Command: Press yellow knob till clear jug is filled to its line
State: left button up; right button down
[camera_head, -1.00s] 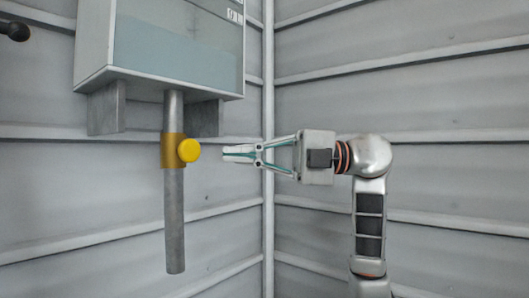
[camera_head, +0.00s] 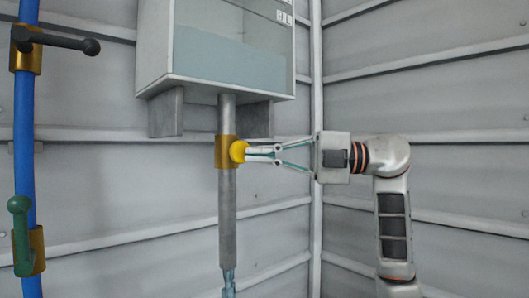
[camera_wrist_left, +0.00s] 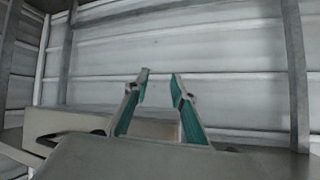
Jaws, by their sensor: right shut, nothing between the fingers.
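The yellow knob (camera_head: 237,152) sticks out from a brass collar (camera_head: 224,152) on the grey downpipe (camera_head: 228,200) in the head view. My right gripper (camera_head: 252,153) is shut and empty, pointing left, with its fingertips against the knob's right side. Something bluish and glassy, looking like a stream (camera_head: 229,283), shows below the pipe's lower end. The clear jug and its line are not in view. My left gripper (camera_wrist_left: 160,76) shows in the left wrist view, its fingers apart with nothing between them.
The hopper (camera_head: 215,50) with a pale blue window hangs above the downpipe. At the left, a blue pipe (camera_head: 24,130) carries a black-handled valve (camera_head: 60,40) and a green-handled valve (camera_head: 20,230). Ribbed grey walls stand behind; room right of the downpipe is free below my arm.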

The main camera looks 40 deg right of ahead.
jog(key=shift+w+d+r, duration=0.15)
jog(key=shift+w, duration=0.2)
pick_arm(q)
jog(key=shift+s+d+f, duration=0.1)
jog(key=shift+s+d, duration=0.05)
jog(key=shift+s, duration=0.3)
jog(key=shift+w+r, duration=0.2)
jog(key=shift+r, duration=0.1)
